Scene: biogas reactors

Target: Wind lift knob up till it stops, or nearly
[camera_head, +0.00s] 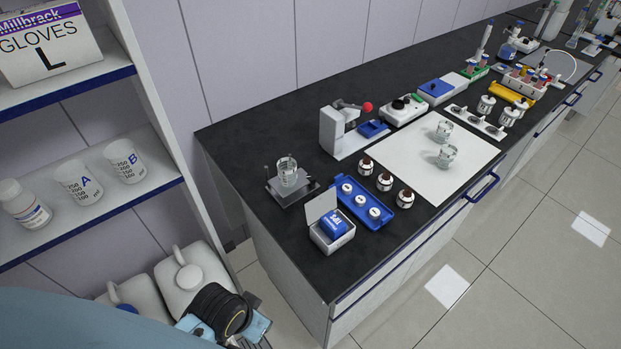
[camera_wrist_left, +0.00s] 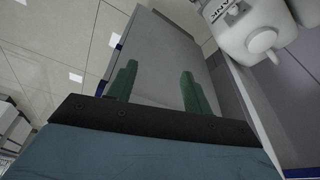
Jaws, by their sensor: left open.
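A low lift stand (camera_head: 292,190) with a dark top plate stands at the near left end of the black bench in the head view. A glass beaker (camera_head: 287,171) stands on it. I cannot clearly make out the lift knob. My left gripper (camera_head: 256,332) is low at the bottom of the head view, beside the bench end and below its top, well apart from the stand. In the left wrist view its two green fingers (camera_wrist_left: 157,78) are spread with nothing between them. My right gripper is not in view.
An open white box with a blue pack (camera_head: 332,223) and a blue tray (camera_head: 362,203) of small jars stand right of the lift stand. A press with a red ball (camera_head: 367,106) is behind. A shelf (camera_head: 95,220) rises at left; white canisters (camera_head: 190,278) stand below.

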